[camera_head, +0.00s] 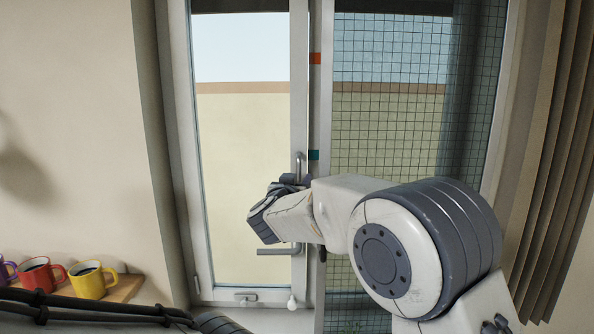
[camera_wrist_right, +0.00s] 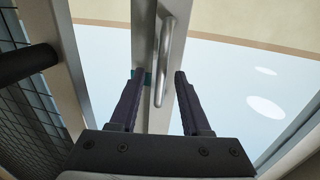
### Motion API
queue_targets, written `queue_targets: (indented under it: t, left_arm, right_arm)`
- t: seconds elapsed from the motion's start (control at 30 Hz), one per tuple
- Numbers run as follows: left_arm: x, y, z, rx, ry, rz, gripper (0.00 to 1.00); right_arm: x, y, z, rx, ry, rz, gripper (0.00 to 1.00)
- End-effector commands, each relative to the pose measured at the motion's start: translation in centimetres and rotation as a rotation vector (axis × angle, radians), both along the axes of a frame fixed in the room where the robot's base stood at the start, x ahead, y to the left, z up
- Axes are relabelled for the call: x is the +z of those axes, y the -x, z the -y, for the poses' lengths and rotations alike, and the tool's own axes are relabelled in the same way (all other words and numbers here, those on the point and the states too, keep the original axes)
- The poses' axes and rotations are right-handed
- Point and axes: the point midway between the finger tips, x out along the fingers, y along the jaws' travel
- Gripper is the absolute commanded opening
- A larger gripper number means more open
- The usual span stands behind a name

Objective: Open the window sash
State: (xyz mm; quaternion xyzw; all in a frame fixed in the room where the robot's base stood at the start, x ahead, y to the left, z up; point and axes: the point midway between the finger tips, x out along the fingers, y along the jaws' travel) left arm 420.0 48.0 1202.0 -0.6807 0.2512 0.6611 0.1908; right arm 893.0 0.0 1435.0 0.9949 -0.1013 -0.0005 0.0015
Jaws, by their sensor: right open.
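The window sash (camera_head: 299,60) is a white-framed glass pane on the left half of the window. It looks in line with its frame; a small gap cannot be ruled out. A grey vertical pull handle (camera_head: 298,163) is on its right stile, and a lever handle (camera_head: 277,251) lies level below it. My right gripper (camera_head: 289,181) is at the pull handle, its fingers partly hidden by my wrist. In the right wrist view, the gripper (camera_wrist_right: 159,74) is open, with the pull handle (camera_wrist_right: 167,45) showing between its fingers; contact cannot be told. My left gripper is not in view.
A mesh screen (camera_head: 385,120) covers the right half of the window. Pleated curtains (camera_head: 560,150) hang at the right. Red (camera_head: 38,275) and yellow (camera_head: 88,281) mugs stand on a wooden shelf (camera_head: 128,288) at lower left. A small latch (camera_head: 245,296) is on the sash bottom.

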Motion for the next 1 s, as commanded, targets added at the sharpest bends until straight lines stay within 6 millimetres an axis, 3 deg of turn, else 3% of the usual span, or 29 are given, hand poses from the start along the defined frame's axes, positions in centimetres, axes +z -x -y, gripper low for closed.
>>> queue_targets:
  t: [0.2, 0.5, 0.63, 1.0]
  left_arm:
    - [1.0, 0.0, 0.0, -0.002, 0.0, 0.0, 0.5]
    - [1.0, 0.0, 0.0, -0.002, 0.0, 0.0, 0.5]
    - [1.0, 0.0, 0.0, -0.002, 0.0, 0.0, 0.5]
    - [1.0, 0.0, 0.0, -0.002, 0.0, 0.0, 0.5]
  right_arm:
    - [0.1, -2.0, 0.3, 0.002, -0.001, 0.0, 0.47]
    - [0.0, -2.1, 0.1, 0.005, -0.001, 0.0, 0.47]
    - [0.0, -2.1, 0.0, 0.006, -0.001, 0.0, 0.0]
    - [0.0, -2.1, 0.0, 0.006, -0.001, 0.0, 0.0]
